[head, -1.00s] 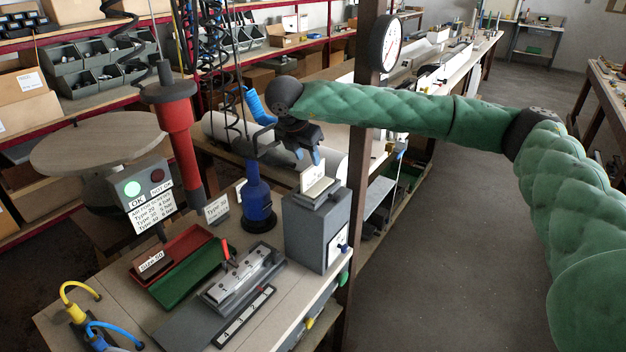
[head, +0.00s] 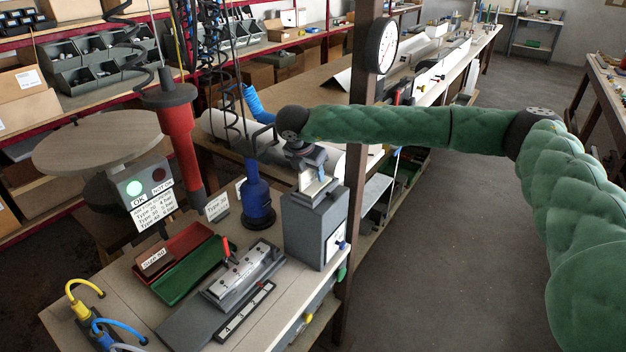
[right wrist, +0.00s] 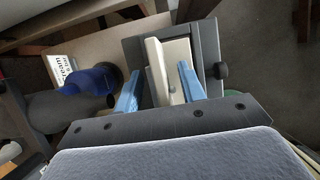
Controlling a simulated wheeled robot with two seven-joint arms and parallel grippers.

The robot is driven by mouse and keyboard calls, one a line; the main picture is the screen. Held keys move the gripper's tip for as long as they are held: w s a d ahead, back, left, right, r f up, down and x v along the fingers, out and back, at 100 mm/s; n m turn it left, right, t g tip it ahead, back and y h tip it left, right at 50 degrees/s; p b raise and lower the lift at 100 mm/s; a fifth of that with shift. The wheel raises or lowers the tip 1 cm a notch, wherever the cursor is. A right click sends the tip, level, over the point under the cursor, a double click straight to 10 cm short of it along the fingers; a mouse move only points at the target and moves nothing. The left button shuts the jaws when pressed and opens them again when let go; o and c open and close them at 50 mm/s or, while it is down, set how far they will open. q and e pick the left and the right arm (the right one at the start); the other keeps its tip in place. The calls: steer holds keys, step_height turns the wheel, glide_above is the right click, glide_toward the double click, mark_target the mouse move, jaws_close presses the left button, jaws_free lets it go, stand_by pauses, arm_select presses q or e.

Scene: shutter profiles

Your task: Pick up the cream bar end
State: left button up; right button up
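The cream bar end (head: 313,184) stands on top of the grey box (head: 308,232) at the right of the bench. In the right wrist view the cream piece (right wrist: 157,72) shows as an upright strip with a flatter cream face beside it. My right gripper (head: 314,172) is just above it, pointing down. Its blue fingers (right wrist: 158,88) are apart, one on each side of the cream piece, with gaps visible. Whether a finger touches it is unclear. My left gripper is not in view.
A blue bottle-shaped tool (head: 257,200) stands close left of the grey box, and a red column (head: 180,135) further left. Red and green trays (head: 190,272) and a metal fixture (head: 243,275) lie in front. A brown post (head: 358,150) rises behind the box.

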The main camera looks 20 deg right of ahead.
jaws_close()
steer(key=shift+r, duration=0.15)
